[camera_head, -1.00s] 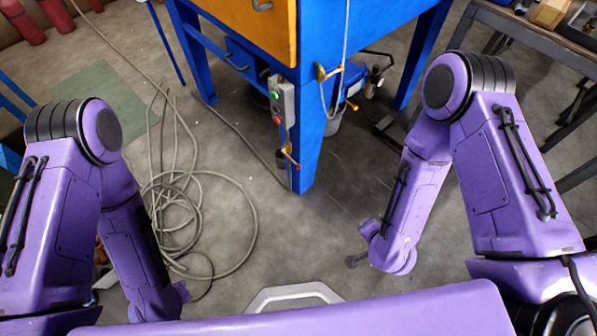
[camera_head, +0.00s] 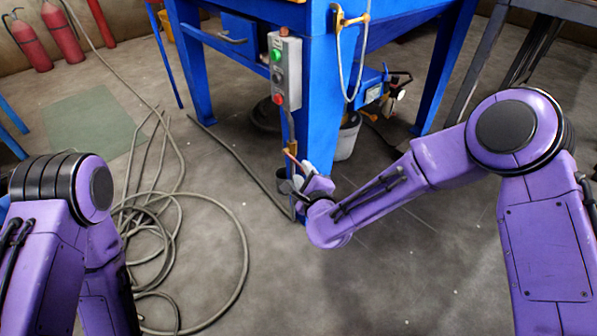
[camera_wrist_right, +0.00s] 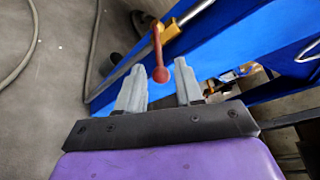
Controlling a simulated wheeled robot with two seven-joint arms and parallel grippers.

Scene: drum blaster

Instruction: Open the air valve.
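The air valve has a brass body (camera_head: 292,149) and a red lever (camera_head: 298,163), low on the blue cabinet's front leg. The right wrist view shows the brass body (camera_wrist_right: 170,29) with the red lever (camera_wrist_right: 157,52) pointing toward my right gripper. My right gripper (camera_wrist_right: 160,84) is open, with two grey fingers apart. The lever's rounded end appears between the fingertips, nearer the left finger; I cannot tell whether it touches. In the head view my right gripper (camera_head: 300,178) is at the valve, partly hidden by its own wrist. My left gripper is out of view.
The blue cabinet (camera_head: 318,110) carries a grey button box (camera_head: 284,72) above the valve. A looped hose (camera_head: 240,230) lies on the floor at left. A bucket (camera_head: 347,138) stands behind the leg. Fire extinguishers (camera_head: 30,42) stand at the back left. Floor in front is clear.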

